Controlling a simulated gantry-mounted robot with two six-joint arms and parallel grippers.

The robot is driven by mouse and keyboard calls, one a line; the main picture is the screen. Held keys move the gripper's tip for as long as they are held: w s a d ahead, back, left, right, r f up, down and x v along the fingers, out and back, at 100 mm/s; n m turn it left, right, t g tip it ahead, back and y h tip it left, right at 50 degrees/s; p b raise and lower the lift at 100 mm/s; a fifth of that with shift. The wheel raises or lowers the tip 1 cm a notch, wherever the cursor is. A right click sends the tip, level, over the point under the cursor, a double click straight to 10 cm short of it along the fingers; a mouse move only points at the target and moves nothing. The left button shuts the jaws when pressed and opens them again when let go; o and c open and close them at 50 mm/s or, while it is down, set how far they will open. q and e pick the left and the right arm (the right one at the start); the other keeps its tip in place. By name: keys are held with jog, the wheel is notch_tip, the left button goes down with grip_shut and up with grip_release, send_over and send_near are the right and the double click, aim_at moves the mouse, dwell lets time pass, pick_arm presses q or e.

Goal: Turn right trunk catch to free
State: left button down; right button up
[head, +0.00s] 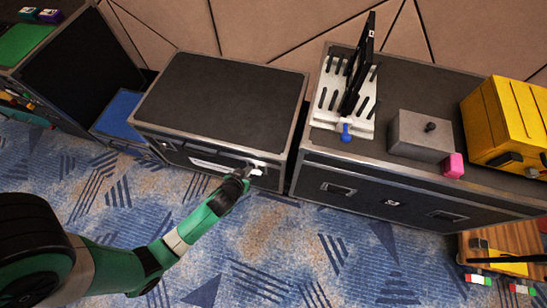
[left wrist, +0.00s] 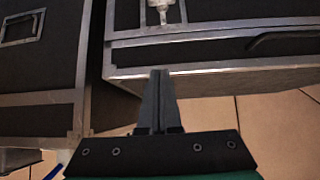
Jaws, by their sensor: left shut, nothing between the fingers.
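A black trunk (head: 220,100) with metal edges stands in the middle of the head view. Its right catch (head: 257,169) is a small bright metal piece on the front face, near the right corner. The catch also shows at the top edge of the left wrist view (left wrist: 162,8), partly cut off, so its turn position is unclear. My left gripper (head: 247,173) is at the trunk's front, close beside the catch in the head view. In the left wrist view its fingers (left wrist: 158,80) are together and empty, apart from the catch. My right gripper is in neither view.
A larger case (head: 330,166) stands close on the right, with a white rack (head: 325,110), a grey box (head: 420,135) and a yellow case (head: 505,120) on top. A blue box (head: 118,112) is left of the trunk. Carpet (head: 270,250) in front is open.

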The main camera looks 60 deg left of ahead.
pick_arm(q)
jog(key=s+f+b, duration=0.2)
jog(key=s+f, duration=0.1)
jog(key=f, duration=0.2)
jog(key=b, duration=0.6)
send_over(256, 171)
jog(key=s, duration=0.3)
jog(key=shift+g, duration=0.4)
notch_tip(256, 171, down, 8)
jog(key=shift+w+r, duration=0.15)
jog(key=shift+r, duration=0.1)
notch_tip(256, 171, down, 3)
jog(key=shift+w+r+b, duration=0.1)
jog(key=shift+r+b, duration=0.1)
jog(key=shift+b, duration=1.05)
jog(key=shift+f, duration=0.4)
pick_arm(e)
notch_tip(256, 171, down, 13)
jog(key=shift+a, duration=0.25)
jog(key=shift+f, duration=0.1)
